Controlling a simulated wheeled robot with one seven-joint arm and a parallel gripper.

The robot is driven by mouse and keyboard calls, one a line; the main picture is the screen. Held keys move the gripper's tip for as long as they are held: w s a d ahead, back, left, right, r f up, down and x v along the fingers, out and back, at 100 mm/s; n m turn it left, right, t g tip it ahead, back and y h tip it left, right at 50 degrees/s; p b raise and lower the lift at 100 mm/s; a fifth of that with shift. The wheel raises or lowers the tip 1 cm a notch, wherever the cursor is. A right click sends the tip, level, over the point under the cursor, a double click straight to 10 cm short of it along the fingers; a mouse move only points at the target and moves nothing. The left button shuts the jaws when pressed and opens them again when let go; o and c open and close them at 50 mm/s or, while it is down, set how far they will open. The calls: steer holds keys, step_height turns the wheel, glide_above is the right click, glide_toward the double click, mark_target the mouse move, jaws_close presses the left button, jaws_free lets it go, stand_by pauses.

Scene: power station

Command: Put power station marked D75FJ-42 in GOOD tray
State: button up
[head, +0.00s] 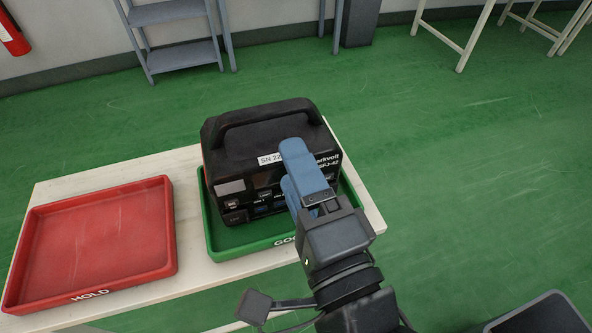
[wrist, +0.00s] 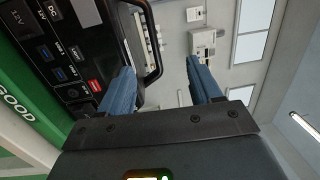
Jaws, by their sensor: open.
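The black power station (head: 262,150) with a top handle sits in the green GOOD tray (head: 228,247) on the table. A white label reading "SN 22..." and lettering ending in "J-42" show on its front; my gripper hides part of both. In the wrist view the power station (wrist: 75,50) fills the left, with its ports and handle visible. My gripper (head: 295,165) has blue fingers and is in front of the power station. I cannot tell whether a finger touches the case.
The red HOLD tray (head: 95,235) is empty on the left of the pale table (head: 190,270). Green floor lies open to the right. A grey-blue shelf (head: 175,35) stands at the wall behind, with a fire extinguisher (head: 12,35) at the far left.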

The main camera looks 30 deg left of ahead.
steer(key=shift+o, duration=0.2)
steer(key=o, duration=0.5)
steer(key=b+v, duration=0.1)
steer(key=v, duration=0.6)
steer(key=shift+s+d+b, duration=0.25)
steer(key=shift+d+b, duration=0.05)
